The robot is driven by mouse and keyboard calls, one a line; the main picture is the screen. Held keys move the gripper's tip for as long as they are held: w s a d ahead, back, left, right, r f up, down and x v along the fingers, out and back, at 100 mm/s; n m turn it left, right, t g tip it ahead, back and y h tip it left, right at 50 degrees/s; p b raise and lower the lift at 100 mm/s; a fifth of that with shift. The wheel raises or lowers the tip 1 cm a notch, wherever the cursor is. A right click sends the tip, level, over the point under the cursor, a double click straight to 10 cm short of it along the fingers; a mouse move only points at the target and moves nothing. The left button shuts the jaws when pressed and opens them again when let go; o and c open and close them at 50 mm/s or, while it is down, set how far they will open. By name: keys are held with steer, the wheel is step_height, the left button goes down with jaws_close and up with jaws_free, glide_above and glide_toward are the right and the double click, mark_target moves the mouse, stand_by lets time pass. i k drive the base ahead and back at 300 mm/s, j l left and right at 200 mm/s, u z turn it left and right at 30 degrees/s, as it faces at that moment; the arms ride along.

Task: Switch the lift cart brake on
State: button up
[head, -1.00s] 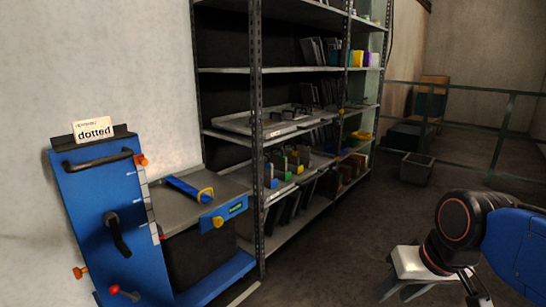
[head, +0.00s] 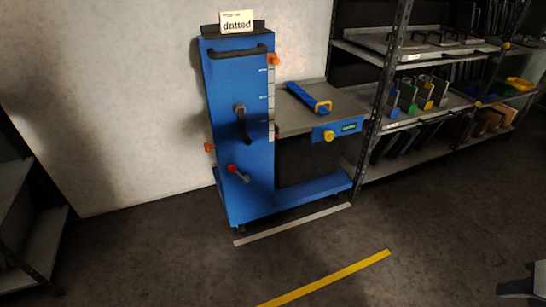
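The blue lift cart (head: 232,80) stands upright against the pale wall in the head view, left of the shelving. A short lever with a red knob (head: 232,168) sticks out low on its column face; I see no label naming it as the brake. A black crank handle (head: 243,124) sits above it. Orange knobs show at the column's upper right (head: 274,59) and left edge (head: 209,147). Only a dark piece of my gripper (head: 522,284) shows at the bottom right corner, far from the cart and touching nothing visible. Its fingers cannot be made out clearly.
The cart's grey platform (head: 292,115) carries a blue tool with a yellow end (head: 310,98). Metal shelving (head: 380,90) stands close on the right, another rack (head: 38,225) at far left. The floor before the cart is clear, with a yellow stripe (head: 325,280).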

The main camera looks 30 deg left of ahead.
mark_target(232, 168)
steer(key=u, duration=1.45)
steer(key=i+l+u, duration=0.2)
steer(key=i, duration=0.55)
